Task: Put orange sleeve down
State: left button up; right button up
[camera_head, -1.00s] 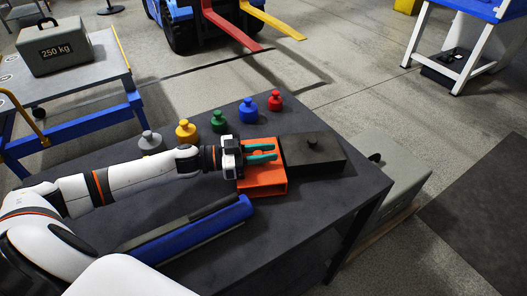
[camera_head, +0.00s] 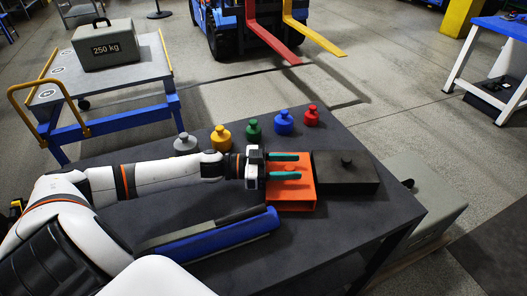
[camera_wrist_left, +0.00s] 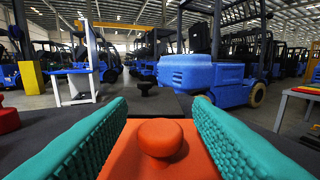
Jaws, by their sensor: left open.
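The orange sleeve (camera_head: 290,200) lies on the dark table, its right end close to a dark block (camera_head: 345,175) with a knob on top. My left gripper (camera_head: 299,166) is over the sleeve with its teal fingers apart. In the left wrist view the open fingers (camera_wrist_left: 158,115) stand on either side of the sleeve's round orange knob (camera_wrist_left: 160,138), with a gap on each side. The sleeve's orange top (camera_wrist_left: 140,160) shows below the knob. My right gripper is not in view.
Silver (camera_head: 185,143), yellow (camera_head: 221,138), green (camera_head: 253,128), blue (camera_head: 284,122) and red (camera_head: 311,116) knobbed weights line the table's far edge. A blue and black long object (camera_head: 215,236) lies in front. A 250 kg weight (camera_head: 104,48) sits on a cart.

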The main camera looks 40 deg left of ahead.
pick_arm(q)
jog(key=v, duration=0.9)
jog(key=shift+s+a, duration=0.3)
jog(key=shift+a, duration=0.1)
jog(key=shift+r, duration=0.1)
